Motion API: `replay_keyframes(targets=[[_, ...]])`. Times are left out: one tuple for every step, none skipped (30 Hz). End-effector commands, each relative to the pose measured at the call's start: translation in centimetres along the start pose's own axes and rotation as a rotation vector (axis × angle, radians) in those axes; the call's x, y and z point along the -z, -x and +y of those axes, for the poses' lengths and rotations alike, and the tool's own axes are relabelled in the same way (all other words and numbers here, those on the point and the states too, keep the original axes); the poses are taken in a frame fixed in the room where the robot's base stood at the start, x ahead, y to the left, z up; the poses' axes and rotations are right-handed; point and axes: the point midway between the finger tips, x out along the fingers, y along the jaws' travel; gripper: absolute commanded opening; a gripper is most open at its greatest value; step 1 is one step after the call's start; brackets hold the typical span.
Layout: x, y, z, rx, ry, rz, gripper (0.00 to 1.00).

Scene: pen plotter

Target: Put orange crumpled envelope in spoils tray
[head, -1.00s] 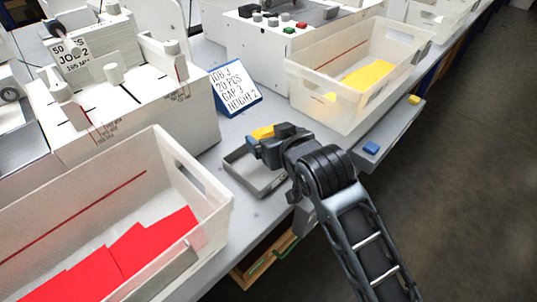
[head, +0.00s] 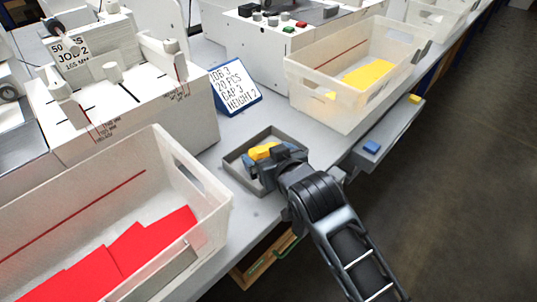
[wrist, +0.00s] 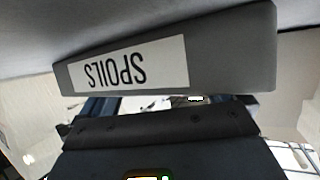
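The orange crumpled envelope (head: 263,150), yellow-orange in the head view, is at the fingertips of my gripper (head: 266,156). My gripper appears shut on it, with blue finger parts on either side. Both are over the grey spoils tray (head: 232,166), low and within its walls as seen from the head. Whether the envelope touches the tray floor cannot be told. In the wrist view the tray's outer wall (wrist: 225,65), with an upside-down SPOILS label, fills the upper middle and hides the fingertips and envelope.
A white bin (head: 215,215) with red sheets stands left of the tray. Another white bin (head: 305,85) with yellow sheets stands behind to the right. A job sign (head: 235,90) stands behind the tray. A side ledge (head: 390,135) holds small blue and yellow blocks.

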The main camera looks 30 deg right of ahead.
Motion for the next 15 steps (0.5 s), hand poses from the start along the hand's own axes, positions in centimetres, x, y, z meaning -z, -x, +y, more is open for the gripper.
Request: replay_keyframes(targets=[[0.0, 0.0, 0.0, 0.000, 0.000, 0.000, 1.00], [0.0, 0.0, 0.0, 0.000, 0.000, 0.000, 1.00], [0.0, 0.0, 0.0, 0.000, 0.000, 0.000, 1.00], [0.0, 0.0, 0.0, 0.000, 0.000, 0.000, 1.00], [0.0, 0.0, 0.0, 0.000, 0.000, 0.000, 1.00], [0.0, 0.0, 0.0, 0.000, 0.000, 0.000, 1.00], [0.1, 0.0, 0.0, 0.000, 0.000, 0.000, 1.00], [0.1, 0.1, 0.0, 0.000, 0.000, 0.000, 1.00], [0.3, 0.1, 0.0, 0.000, 0.000, 0.001, 1.00], [0.3, 0.3, 0.0, 0.000, 0.000, 0.000, 1.00], [0.2, 0.5, 0.0, 0.000, 0.000, 0.000, 1.00], [0.1, 0.9, 0.0, 0.000, 0.000, -0.001, 1.00], [0.1, 1.3, 0.0, 0.000, 0.001, 0.000, 1.00], [0.2, 1.8, 0.0, 0.000, 0.000, 0.000, 1.00], [0.2, 2.5, 0.0, 0.000, 0.001, 0.000, 1.00]])
